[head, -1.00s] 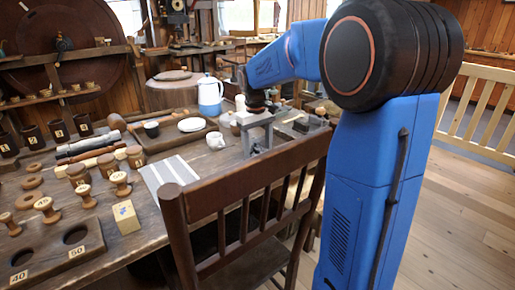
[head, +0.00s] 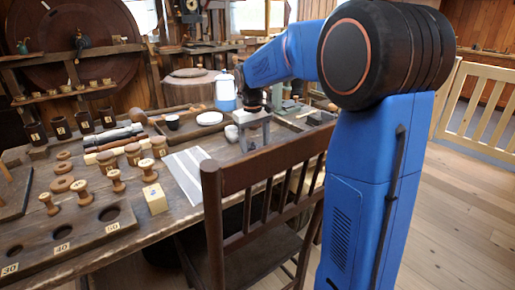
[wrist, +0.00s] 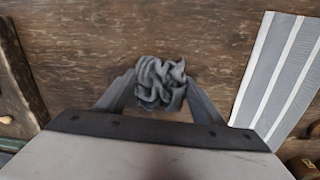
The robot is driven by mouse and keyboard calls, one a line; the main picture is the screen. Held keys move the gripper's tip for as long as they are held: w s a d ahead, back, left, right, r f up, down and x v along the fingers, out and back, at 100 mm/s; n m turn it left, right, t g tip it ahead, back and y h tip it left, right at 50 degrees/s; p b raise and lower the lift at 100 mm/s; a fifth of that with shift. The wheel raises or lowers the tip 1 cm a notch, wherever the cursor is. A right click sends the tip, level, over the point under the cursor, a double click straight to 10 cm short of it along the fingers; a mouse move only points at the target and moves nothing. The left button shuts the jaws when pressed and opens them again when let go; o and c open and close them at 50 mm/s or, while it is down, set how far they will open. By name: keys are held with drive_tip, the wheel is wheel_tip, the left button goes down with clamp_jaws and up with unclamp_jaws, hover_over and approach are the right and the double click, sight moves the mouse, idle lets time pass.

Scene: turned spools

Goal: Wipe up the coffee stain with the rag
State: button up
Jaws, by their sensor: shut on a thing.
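My gripper (wrist: 160,92) is shut on a grey crumpled rag (wrist: 160,80), which shows between its two fingers in the wrist view. Brown wooden bench top lies under and around the rag; I cannot tell whether the rag touches it. In the head view my gripper (head: 253,132) points down over the bench, behind the chair back, and the rag cannot be made out there. No coffee stain can be made out in either view.
A dark chair (head: 262,170) stands against the bench. A white and blue jug (head: 225,92), wooden spools (head: 146,168) and a pale block (head: 155,199) stand on the bench.

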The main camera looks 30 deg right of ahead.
sight(255, 147)
drive_tip(key=shift+a+r, duration=0.1)
drive_tip(key=shift+r, duration=3.85)
